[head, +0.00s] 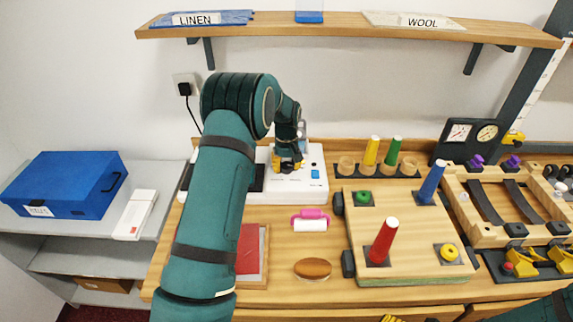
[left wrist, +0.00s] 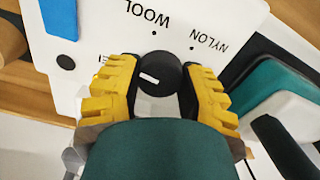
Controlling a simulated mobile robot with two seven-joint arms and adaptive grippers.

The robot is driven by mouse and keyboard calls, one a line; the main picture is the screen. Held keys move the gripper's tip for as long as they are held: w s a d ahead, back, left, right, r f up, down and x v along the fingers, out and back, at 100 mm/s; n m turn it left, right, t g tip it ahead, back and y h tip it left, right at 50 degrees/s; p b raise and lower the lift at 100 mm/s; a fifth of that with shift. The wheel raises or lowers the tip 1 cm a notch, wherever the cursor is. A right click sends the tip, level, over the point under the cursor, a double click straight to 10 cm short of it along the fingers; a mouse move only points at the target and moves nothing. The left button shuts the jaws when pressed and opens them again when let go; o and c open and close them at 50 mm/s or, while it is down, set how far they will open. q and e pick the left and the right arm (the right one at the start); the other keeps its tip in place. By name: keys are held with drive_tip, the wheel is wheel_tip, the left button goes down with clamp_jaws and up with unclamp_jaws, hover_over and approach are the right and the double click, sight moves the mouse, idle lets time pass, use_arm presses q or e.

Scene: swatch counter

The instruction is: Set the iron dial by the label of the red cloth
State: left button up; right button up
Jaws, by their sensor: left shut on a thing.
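A white iron unit (head: 312,177) with a blue patch stands at the back of the counter, partly behind my left arm. My left gripper (head: 289,165) is over its panel. In the left wrist view, its yellow fingers are shut on the round black dial (left wrist: 157,92), one on each side. The dial's short white mark lies slanted left of its middle. WOOL and NYLON are printed beyond the dial; another label at left is mostly hidden by a finger. The red cloth (head: 249,252) lies partly behind my left arm; I cannot see its label. Yellow tips (head: 392,318), perhaps my right gripper's, barely show at the bottom edge.
A pink-and-white roller (head: 310,220) and a brown oval (head: 312,268) lie on the counter. A wooden board (head: 410,262) holds colored cones right of them. A shelf (head: 345,33) above bears LINEN and WOOL labels. A blue box (head: 65,183) sits at left.

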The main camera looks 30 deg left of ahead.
sight(286, 165)
use_arm(q)
drive_tip(key=shift+s+d+f+n, duration=0.1)
drive_tip(key=shift+s+f+n, duration=0.1)
drive_tip(key=shift+n, duration=0.6)
drive_tip(key=o, duration=1.3)
drive_tip(key=shift+w, duration=0.1)
drive_tip(key=shift+r, duration=0.15)
wheel_tip(286, 165, up, 12)
drive_tip(key=shift+f, duration=0.1)
